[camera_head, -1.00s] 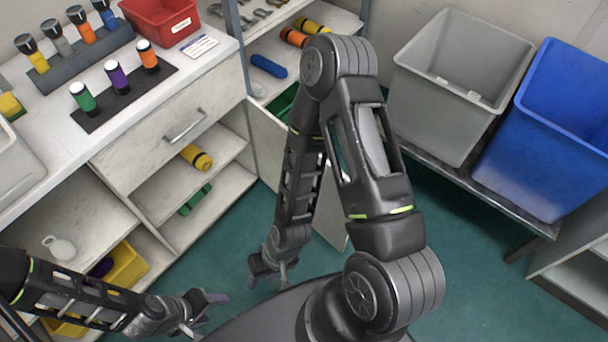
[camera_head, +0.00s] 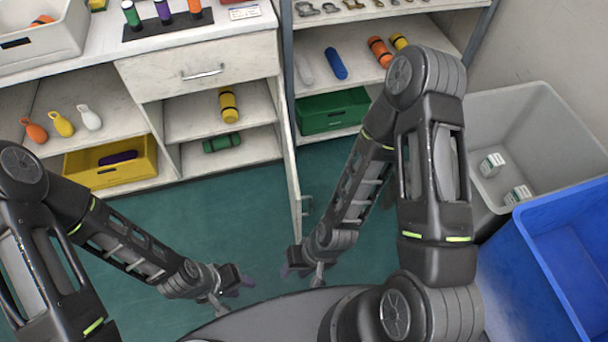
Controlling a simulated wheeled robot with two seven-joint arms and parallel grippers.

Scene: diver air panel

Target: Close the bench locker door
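The bench locker door (camera_head: 290,165) is a pale panel at the right end of the white bench. It stands open, swung out toward me and seen nearly edge-on, with a small handle (camera_head: 308,205) on its right face. The locker compartment (camera_head: 180,122) behind it is exposed, with a yellow cylinder (camera_head: 229,105) and a green cylinder (camera_head: 222,143) on its shelves. My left gripper (camera_head: 232,292) is open and empty, left of and nearer than the door. My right gripper (camera_head: 301,272) is open and empty, just nearer than the door's free end, apparently not touching it.
A drawer (camera_head: 200,74) above the compartment is shut. A shelf rack with a green crate (camera_head: 333,112) stands behind the door. Grey (camera_head: 535,125) and blue (camera_head: 560,270) bins stand right. Green floor (camera_head: 225,220) before the locker is clear.

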